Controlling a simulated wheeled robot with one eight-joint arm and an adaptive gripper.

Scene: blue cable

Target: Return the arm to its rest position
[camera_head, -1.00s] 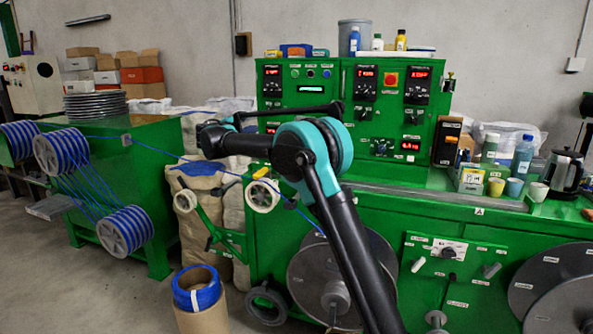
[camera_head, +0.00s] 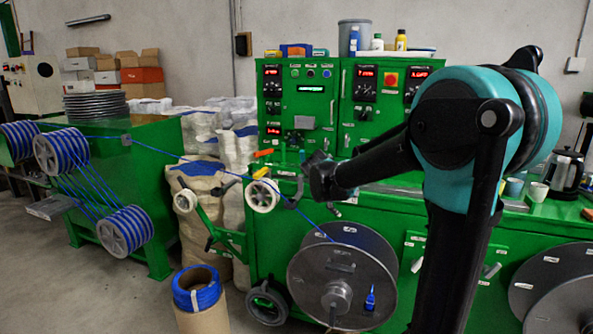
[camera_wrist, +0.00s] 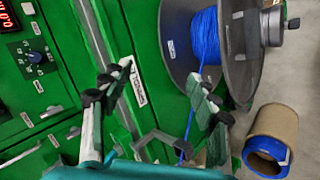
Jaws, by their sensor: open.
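My single arm (camera_head: 455,180) is bent at its teal elbow at the right of the head view. Its dark forearm reaches left to the wrist in front of the green machine. In the wrist view my gripper (camera_wrist: 155,97) has its two fingers wide apart, with nothing held between them. The blue cable (camera_head: 230,172) runs from the left over a small white pulley (camera_head: 262,196) down to a large grey reel (camera_head: 340,275). The reel also shows in the wrist view with blue cable (camera_wrist: 205,38) wound on it. A strand passes down behind the right finger there.
The green machine (camera_head: 215,300) cannot be told fully behind my arm; its control panel (camera_head: 330,95) stands behind. A kettle (camera_head: 566,172) and cups stand at right. A cardboard roll with blue cable (camera_head: 200,315) stands on the floor. Open floor lies at lower left.

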